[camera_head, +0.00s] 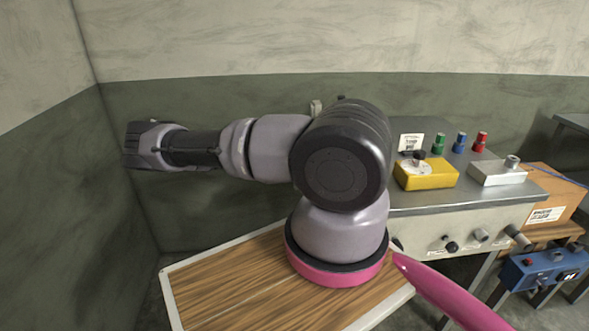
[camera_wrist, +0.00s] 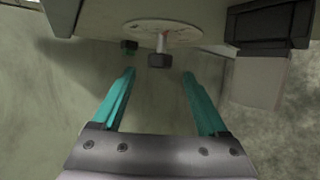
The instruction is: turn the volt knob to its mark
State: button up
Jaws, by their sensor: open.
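In the wrist view, a small dark knob (camera_wrist: 160,60) on a pale stem stands out from a round whitish dial plate (camera_wrist: 163,32) with a red mark. I cannot read any label, so I cannot tell whether it is the volt knob. My gripper (camera_wrist: 158,74) is open, its two teal fingers apart, with the knob beyond and between their tips. Nothing is between the fingers. In the head view my arm reaches left and the fingers do not show. A beige bench front there carries a black knob (camera_head: 451,247) and a grey knob (camera_head: 481,235).
On the bench stand a yellow box (camera_head: 426,175) with a white dial, a pale box (camera_head: 497,173) with a grey knob, and green, blue and red posts. A blue box (camera_head: 545,268) sits lower right. A wood-topped table (camera_head: 220,285) is front left. Walls close the left and back.

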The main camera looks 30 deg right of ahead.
jog(key=v, duration=0.7)
jog(key=shift+a+r, duration=0.1)
jog(key=shift+r, duration=0.05)
